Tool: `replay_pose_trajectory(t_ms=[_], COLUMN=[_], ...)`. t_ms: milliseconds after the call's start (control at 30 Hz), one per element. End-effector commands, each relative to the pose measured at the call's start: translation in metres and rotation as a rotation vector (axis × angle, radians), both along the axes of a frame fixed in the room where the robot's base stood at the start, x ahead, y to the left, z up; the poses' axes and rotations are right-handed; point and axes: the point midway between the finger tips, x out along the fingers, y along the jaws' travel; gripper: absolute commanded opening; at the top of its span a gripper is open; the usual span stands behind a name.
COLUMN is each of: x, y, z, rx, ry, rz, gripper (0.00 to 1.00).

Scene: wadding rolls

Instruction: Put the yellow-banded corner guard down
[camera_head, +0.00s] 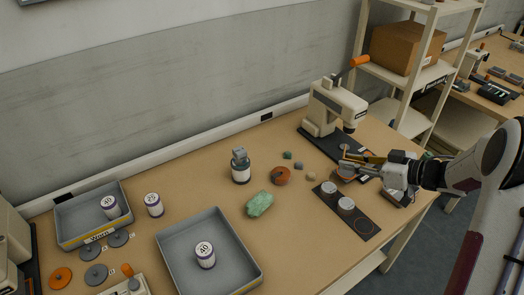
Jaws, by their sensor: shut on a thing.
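My gripper (357,167) is at the right of the bench, just in front of the beige press. It is shut on a small yellowish piece (373,159), which I take to be the yellow-banded corner guard. The fingers hide part of it, and its band is too small to make out. An orange-brown round thing (344,174) shows just below the fingers. I cannot tell whether the held piece touches anything beneath it.
A dark plate (365,228) with two pale-topped cylinders lies in front of my gripper. The beige press (335,108) stands behind. A green crumpled lump (259,204), a grey tray (168,246) and a tray marked Worn (70,213) are leftward.

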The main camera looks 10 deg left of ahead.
Motion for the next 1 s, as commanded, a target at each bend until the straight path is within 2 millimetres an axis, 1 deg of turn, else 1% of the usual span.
replay_pose_trajectory(t_ms=[33, 100, 267, 500, 767, 1000], x=[0.009, 0.021, 0.046, 0.081, 0.114, 0.138], y=[0.007, 0.015, 0.036, 0.072, 0.117, 0.164], z=[-0.001, -0.002, -0.003, -0.003, -0.002, 0.001], rx=[0.000, 0.000, 0.001, 0.001, 0.002, 0.003], ry=[0.000, 0.000, 0.000, 0.003, 0.005, 0.006], rz=[0.008, 0.013, 0.028, 0.044, 0.060, 0.075], gripper=[0.06, 0.06, 0.06, 0.06, 0.06, 0.06])
